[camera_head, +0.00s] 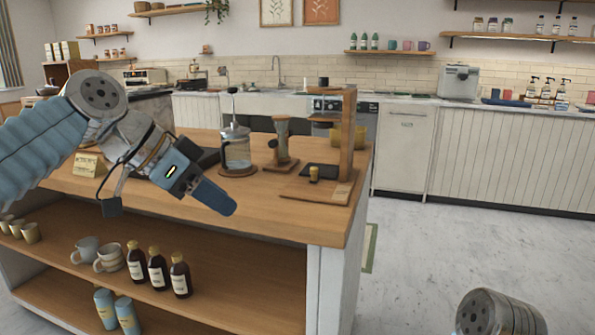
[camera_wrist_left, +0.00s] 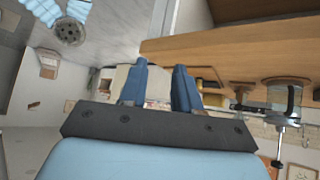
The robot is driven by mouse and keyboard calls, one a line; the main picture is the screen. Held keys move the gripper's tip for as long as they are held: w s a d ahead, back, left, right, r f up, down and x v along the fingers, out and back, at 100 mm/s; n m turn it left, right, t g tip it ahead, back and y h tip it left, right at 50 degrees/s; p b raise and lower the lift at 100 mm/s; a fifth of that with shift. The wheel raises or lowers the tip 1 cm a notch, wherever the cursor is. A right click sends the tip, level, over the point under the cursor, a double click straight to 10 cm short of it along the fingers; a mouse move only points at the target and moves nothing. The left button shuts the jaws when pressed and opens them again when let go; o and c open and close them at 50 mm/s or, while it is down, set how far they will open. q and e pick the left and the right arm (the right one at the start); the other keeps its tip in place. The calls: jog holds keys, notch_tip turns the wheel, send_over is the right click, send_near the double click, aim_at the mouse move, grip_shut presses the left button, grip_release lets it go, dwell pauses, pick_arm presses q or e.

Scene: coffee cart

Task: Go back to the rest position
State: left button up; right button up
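The view from that wrist is tilted, with the wooden top at the upper right. Only a round grey part of my right arm (camera_head: 497,314) shows at the bottom right of the head view. My right gripper is out of the picture.
On the cart top stand a glass press (camera_head: 236,150), a grinder (camera_head: 281,143) and a wooden dripper stand (camera_head: 346,140). A small sign (camera_head: 88,165) stands at the left. Dark bottles (camera_head: 158,269) and mugs (camera_head: 110,257) fill the shelf below. The floor at right (camera_head: 450,245) is clear.

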pick_arm(q)
jog(key=w+d+f+n, duration=0.1)
jog(key=w+f, duration=0.2)
jog(key=f, duration=0.3)
jog(key=w+f+n+y, duration=0.1)
jog(key=w+f+n, duration=0.15)
jog(key=f, duration=0.35)
jog(key=w+d+f+n, duration=0.1)
jog(key=w+f, duration=0.2)
jog(key=f, duration=0.4)
notch_tip(320, 180, down, 19)
jog(key=n+g+y, duration=0.1)
jog(key=n, duration=0.2)
jog(key=s+f+n+g+y, duration=0.15)
jog(key=s+f, duration=0.25)
jog(key=f, duration=0.7)
jog(key=s+f+n, duration=0.2)
jog(key=s+f, duration=0.6)
jog(key=s, duration=0.2)
jog(key=s+f+n+g, duration=0.1)
jog(key=s+f+n, duration=0.1)
jog(key=s+f, duration=0.5)
jog(key=s, duration=0.3)
jog(key=shift+f, duration=0.4)
